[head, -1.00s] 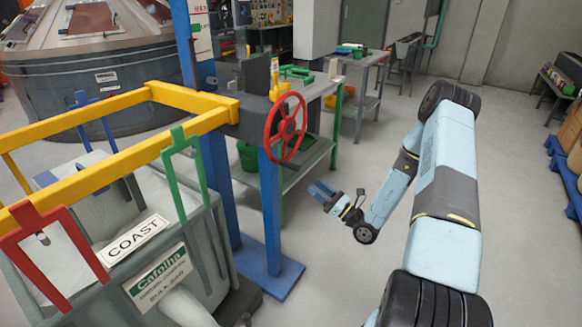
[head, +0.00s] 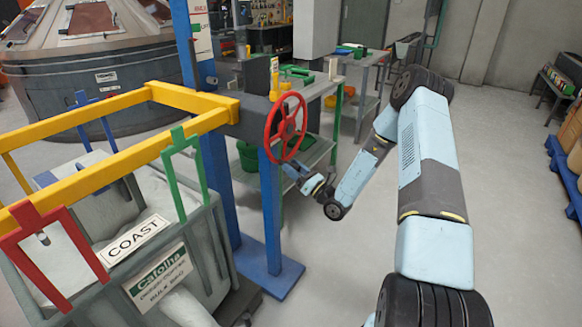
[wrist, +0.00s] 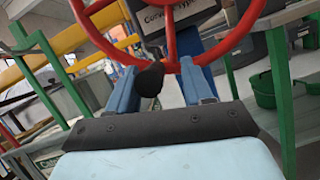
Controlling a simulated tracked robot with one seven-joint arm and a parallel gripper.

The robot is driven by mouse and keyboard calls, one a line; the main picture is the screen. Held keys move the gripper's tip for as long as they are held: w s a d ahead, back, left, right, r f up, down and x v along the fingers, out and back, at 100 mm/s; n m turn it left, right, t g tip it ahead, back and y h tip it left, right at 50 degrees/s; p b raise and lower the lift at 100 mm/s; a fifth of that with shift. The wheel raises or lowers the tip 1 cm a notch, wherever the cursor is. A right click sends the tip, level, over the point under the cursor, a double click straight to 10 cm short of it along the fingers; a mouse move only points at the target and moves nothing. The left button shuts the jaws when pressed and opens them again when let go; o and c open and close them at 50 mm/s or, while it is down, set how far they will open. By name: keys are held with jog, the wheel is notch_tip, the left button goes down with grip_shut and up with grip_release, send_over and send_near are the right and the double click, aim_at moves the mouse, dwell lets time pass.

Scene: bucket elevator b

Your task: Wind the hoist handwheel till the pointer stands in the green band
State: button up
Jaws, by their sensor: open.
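The red hoist handwheel (head: 286,127) stands upright on the blue post frame in the head view. It also fills the top of the wrist view (wrist: 240,28). My gripper (head: 289,168) is at the wheel's lower rim. In the wrist view its two blue fingers are apart, with a black knob (wrist: 149,79) between them near the tips, just below the red rim. I cannot tell whether a finger touches the knob.
A yellow-railed frame (head: 190,97) and a bin (head: 190,235) marked COAST stand left of the wheel. A green-legged bench (head: 315,150) with a green tub is behind it.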

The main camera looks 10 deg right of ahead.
jog(key=shift+w+a+r, duration=0.25)
jog(key=shift+w+a, duration=0.2)
jog(key=shift+c, duration=0.2)
jog(key=shift+d, duration=0.1)
grip_shut()
jog(key=shift+w+r, duration=0.1)
